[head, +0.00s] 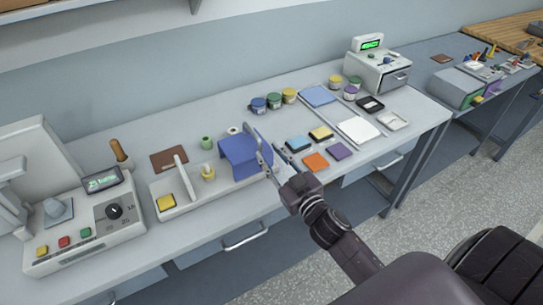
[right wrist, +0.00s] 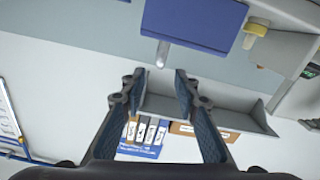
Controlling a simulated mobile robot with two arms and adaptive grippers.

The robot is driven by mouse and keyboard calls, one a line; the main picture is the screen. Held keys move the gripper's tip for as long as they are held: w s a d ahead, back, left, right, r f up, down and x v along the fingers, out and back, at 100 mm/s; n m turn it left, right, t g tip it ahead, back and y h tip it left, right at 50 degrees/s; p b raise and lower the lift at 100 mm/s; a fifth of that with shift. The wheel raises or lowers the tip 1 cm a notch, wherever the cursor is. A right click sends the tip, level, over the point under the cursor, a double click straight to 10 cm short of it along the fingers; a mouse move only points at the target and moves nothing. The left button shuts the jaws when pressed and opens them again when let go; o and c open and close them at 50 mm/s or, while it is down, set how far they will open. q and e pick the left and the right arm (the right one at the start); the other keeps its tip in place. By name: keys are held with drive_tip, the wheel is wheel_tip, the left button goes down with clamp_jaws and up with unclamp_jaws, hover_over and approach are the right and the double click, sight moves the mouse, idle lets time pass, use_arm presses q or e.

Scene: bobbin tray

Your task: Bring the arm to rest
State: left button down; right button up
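My right gripper (head: 271,156) is over the middle of the workbench, beside the right side of a blue stand-like block (head: 238,152). Its fingers are spread and nothing shows between them. In the right wrist view the gripper (right wrist: 158,82) is also open and empty. A blue panel (right wrist: 195,20) and a grey rod lie ahead of the fingertips there. Whether the fingers touch the blue block I cannot tell. My left gripper is not in view.
A white tray (head: 167,210) with a divider holds a yellow block and stands left of the blue block. Coloured pads, including an orange one (head: 316,161), lie right of the gripper. A control box (head: 90,232) stands far left. The bench's front edge is largely clear.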

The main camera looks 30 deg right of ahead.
drive_tip(key=shift+s, duration=0.15)
idle(0.4)
drive_tip(key=s+f+m+g+h, duration=0.3)
drive_tip(key=s+f+g, duration=0.5)
drive_tip(key=s+f, duration=0.3)
drive_tip(key=s+a+f+n+g+y, duration=0.1)
drive_tip(key=s+a+f+g, duration=0.2)
drive_tip(key=s, duration=0.6)
drive_tip(key=s+a+f+n+g+y, duration=0.15)
drive_tip(key=s+a+g, duration=0.25)
drive_tip(key=s, duration=0.5)
wheel_tip(320, 180, down, 28)
drive_tip(key=s+b, duration=0.2)
drive_tip(key=s+d+f+g+b, duration=0.2)
drive_tip(key=s+f, duration=1.4)
drive_tip(key=f, duration=0.1)
drive_tip(key=shift+s+d, duration=0.35)
drive_tip(key=shift+d, duration=0.05)
